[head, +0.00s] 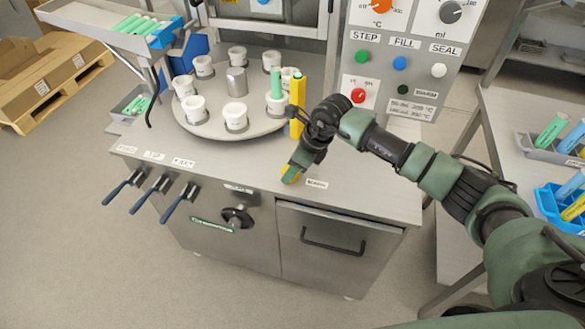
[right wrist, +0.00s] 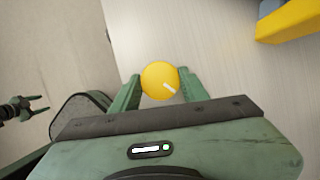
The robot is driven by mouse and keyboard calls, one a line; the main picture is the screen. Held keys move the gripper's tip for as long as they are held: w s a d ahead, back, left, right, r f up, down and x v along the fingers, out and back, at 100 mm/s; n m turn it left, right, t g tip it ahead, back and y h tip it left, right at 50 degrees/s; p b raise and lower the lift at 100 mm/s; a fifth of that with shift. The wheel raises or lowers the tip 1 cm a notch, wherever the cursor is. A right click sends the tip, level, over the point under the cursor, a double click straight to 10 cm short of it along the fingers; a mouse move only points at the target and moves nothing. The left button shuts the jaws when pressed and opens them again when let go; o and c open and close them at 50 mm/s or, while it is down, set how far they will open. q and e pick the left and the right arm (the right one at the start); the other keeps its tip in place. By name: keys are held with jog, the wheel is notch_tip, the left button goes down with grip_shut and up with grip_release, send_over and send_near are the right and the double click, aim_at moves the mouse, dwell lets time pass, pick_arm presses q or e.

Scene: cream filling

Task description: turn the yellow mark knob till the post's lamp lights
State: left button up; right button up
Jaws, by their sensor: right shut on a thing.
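The yellow mark knob (right wrist: 158,77) is round with a white pointer line, which slants to the lower right in the right wrist view. My right gripper (right wrist: 160,84) is shut on it, one finger on each side. In the head view the gripper (head: 293,172) is at the counter's front edge, left of a small label, and mostly covers the knob. The yellow post (head: 297,92) stands upright behind the gripper; I cannot make out a lit lamp on it. My left gripper (right wrist: 38,105) shows small at the left of the right wrist view, fingers apart and empty.
A round turntable (head: 205,128) with several white cups stands left of the post. A green tube (head: 276,82) stands over one cup. A control panel (head: 400,68) with coloured buttons is behind. Levers (head: 150,193) stick out at the front left. A side table (head: 500,125) holds trays.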

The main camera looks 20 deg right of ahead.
jog(key=o, duration=1.4)
jog(key=b+v, duration=0.2)
jog(key=v, duration=0.6)
jog(key=shift+f, duration=0.1)
